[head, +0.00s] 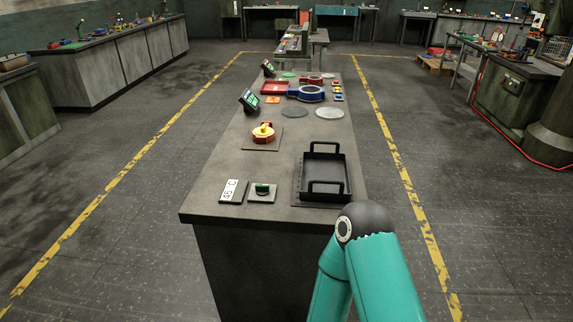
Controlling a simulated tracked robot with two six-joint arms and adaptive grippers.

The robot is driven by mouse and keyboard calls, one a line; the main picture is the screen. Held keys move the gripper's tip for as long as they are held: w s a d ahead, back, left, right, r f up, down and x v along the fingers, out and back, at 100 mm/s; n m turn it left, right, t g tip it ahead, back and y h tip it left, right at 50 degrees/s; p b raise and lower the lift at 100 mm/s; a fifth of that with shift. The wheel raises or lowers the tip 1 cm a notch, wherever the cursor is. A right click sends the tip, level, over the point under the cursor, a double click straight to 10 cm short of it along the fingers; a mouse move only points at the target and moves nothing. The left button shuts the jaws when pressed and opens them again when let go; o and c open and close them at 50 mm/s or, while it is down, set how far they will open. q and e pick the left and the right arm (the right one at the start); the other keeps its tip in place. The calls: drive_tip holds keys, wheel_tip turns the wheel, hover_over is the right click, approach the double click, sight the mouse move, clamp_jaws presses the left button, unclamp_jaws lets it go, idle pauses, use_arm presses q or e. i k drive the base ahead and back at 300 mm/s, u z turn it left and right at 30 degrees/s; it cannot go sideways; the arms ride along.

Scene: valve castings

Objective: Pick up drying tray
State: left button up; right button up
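The drying tray (343,178) appears to be the black rectangular tray with raised walls and a loop handle at its near and far ends. It sits on a dark flat mat (308,203) at the right edge of the long grey bench, near its front end. It looks empty. Neither gripper shows in the head view. Only a teal link of my arm with a black rounded joint shows at the bottom, in front of the bench's near right corner.
Grey discs (330,113) and a blue ring (311,94) lie farther back. Open floor flanks the bench.

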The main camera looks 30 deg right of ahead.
sight(325, 177)
drive_tip(key=z, duration=0.05)
drive_tip(key=i, duration=0.85)
drive_tip(key=z, duration=0.6)
